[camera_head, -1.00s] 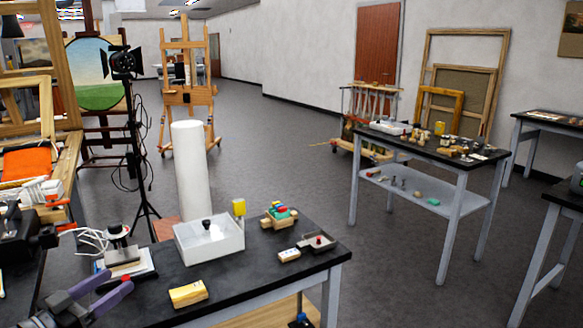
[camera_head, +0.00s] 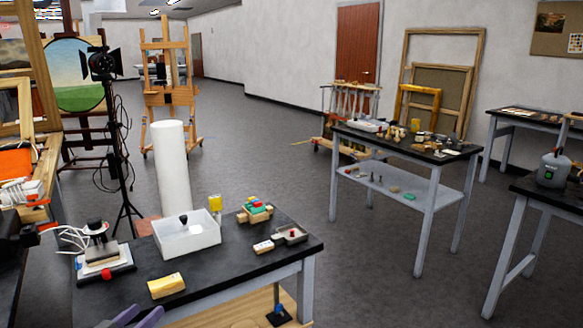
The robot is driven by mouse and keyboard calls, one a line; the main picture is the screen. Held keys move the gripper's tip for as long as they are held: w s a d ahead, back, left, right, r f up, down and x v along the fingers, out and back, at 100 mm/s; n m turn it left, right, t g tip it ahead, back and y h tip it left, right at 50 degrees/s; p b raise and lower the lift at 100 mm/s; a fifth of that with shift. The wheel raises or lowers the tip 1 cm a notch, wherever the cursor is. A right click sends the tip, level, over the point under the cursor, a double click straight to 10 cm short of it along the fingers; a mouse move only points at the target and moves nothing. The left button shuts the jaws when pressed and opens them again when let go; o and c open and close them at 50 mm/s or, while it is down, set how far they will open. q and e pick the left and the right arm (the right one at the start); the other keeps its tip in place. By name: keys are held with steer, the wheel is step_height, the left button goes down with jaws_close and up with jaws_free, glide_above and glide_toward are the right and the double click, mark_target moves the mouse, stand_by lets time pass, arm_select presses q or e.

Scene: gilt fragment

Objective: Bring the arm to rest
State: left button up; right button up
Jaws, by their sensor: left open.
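My left gripper (camera_head: 139,315) shows at the bottom edge of the head view, left of centre. Only the ends of its purple fingers are in the picture, spread apart with nothing seen between them. They are in front of the near black-topped table (camera_head: 235,268), close to its front edge. The rest of the left arm is out of the picture. My right gripper is not in view.
On the near table are a yellow block (camera_head: 166,286), a white tray (camera_head: 188,240) and a toy-like block set (camera_head: 255,211). A white cylinder (camera_head: 171,170) stands behind. A second table (camera_head: 400,147) stands right, with open grey floor between.

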arm_select(q)
steer(key=s+d+f+n+g, duration=0.1)
steer(key=s+d+f+g, duration=0.2)
steer(key=d+f, duration=0.7)
steer(key=s+d+f+n+g, duration=0.2)
steer(key=s+d+f+g, duration=0.15)
steer(key=d+f, duration=0.65)
steer(key=s+d+f+g, duration=0.4)
steer(key=s+d+f, duration=0.1)
steer(key=s, duration=0.6)
steer(key=s+d+f+m+g+p, duration=0.1)
steer(key=s+d+f+g, duration=0.4)
steer(key=s, duration=0.7)
step_height(320, 180, down, 2)
steer(key=shift+d+f, duration=0.15)
steer(key=shift+d, duration=0.6)
